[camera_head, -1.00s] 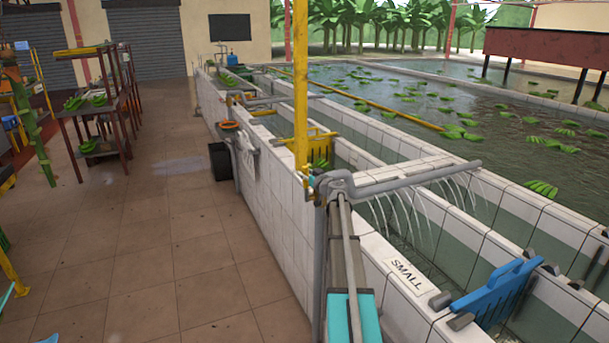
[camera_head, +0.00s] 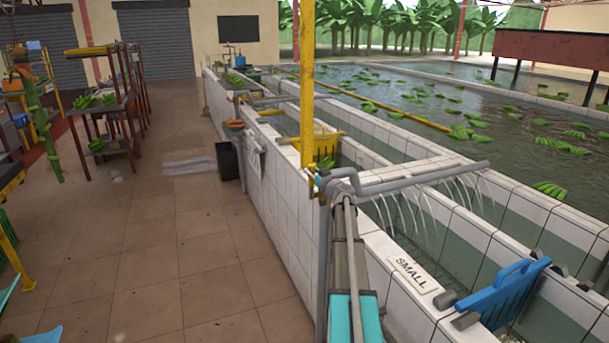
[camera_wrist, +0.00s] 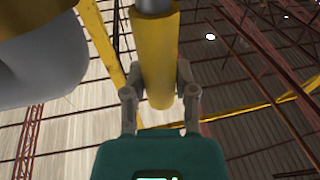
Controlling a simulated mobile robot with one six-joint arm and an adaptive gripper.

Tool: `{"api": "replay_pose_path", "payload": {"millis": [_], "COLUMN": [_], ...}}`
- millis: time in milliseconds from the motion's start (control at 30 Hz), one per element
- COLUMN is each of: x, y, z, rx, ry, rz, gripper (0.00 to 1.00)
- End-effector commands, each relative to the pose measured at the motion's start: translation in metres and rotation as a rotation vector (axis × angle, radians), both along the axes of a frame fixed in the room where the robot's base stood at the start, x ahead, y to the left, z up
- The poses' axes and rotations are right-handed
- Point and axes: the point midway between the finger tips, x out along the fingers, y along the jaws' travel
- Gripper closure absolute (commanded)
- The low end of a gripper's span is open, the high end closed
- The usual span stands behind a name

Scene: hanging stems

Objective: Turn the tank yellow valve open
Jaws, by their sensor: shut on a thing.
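The yellow valve handle (camera_wrist: 155,55) fills the middle of the wrist view, its rounded end pointing toward my palm. My gripper (camera_wrist: 158,82) is shut on it, with one finger on each side. In the head view a small yellow part (camera_head: 313,180) shows beside the grey pipe elbow at the tank corner, at the far end of my arm. My fingers are not clear there. The grey pipe (camera_head: 425,175) runs right over the tank (camera_head: 380,240), and several thin streams of water fall from it.
A yellow post (camera_head: 307,80) stands just behind the pipe elbow. A blue slotted board (camera_head: 503,293) and a "SMALL" sign (camera_head: 412,273) are on the tank at right. Shelves (camera_head: 105,110) stand farther back.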

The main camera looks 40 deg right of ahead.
Motion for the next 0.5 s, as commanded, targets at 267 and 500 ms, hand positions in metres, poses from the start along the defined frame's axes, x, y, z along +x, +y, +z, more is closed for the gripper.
{"api": "replay_pose_path", "payload": {"millis": [267, 500], "x": [-0.0084, -0.0113], "y": [-0.0084, -0.011], "z": [0.0003, 0.0002], "rx": [-0.004, -0.004], "ry": [-0.012, -0.011], "rz": [-0.013, -0.015], "gripper": [1.0, 0.43]}}
